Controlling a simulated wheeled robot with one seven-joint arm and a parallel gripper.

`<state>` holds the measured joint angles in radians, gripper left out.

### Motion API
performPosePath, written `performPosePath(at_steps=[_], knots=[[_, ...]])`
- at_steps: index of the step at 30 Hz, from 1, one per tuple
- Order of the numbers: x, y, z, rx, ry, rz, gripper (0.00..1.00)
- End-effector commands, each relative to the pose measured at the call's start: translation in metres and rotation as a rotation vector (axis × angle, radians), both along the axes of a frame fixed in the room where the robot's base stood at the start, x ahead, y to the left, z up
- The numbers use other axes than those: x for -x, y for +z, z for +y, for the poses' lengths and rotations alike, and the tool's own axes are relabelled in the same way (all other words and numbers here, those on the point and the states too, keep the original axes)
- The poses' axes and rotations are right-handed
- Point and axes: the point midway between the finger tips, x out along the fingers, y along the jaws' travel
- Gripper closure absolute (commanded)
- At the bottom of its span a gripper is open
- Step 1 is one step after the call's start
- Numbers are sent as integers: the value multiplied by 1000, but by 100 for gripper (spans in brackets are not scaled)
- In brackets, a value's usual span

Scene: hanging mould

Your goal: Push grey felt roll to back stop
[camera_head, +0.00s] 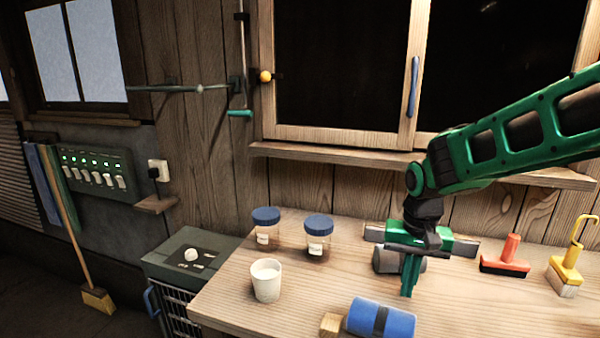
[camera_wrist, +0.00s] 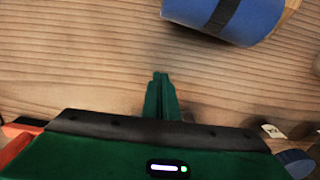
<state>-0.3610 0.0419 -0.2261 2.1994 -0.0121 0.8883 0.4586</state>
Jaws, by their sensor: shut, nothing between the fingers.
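The grey felt roll (camera_head: 386,260) lies on the wooden bench in the head view, partly hidden behind my gripper. My gripper (camera_head: 407,292) is green, points down and is shut and empty, on the near side of the roll. Whether it touches the roll cannot be told. A low grey bar (camera_head: 465,247), apparently the back stop, stands behind the roll, with its middle hidden by my gripper.
A blue roll (camera_head: 382,318) with a dark band and a wooden block (camera_head: 331,324) lie nearer the front. A white cup (camera_head: 266,281) and two blue-lidded jars (camera_head: 318,236) stand to the left. A red brush (camera_head: 506,258) and yellow brush (camera_head: 568,270) are at right.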

Motion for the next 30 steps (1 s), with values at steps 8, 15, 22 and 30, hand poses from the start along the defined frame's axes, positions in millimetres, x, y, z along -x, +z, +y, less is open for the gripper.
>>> performPosePath(at_steps=[8, 15, 22, 30], knots=[[-12, 0, -4, 0, -2, 1, 100], [-21, 0, -7, 0, -1, 1, 100], [-30, 0, -10, 0, 0, 1, 100], [-41, -1, -14, 1, -1, 0, 100]])
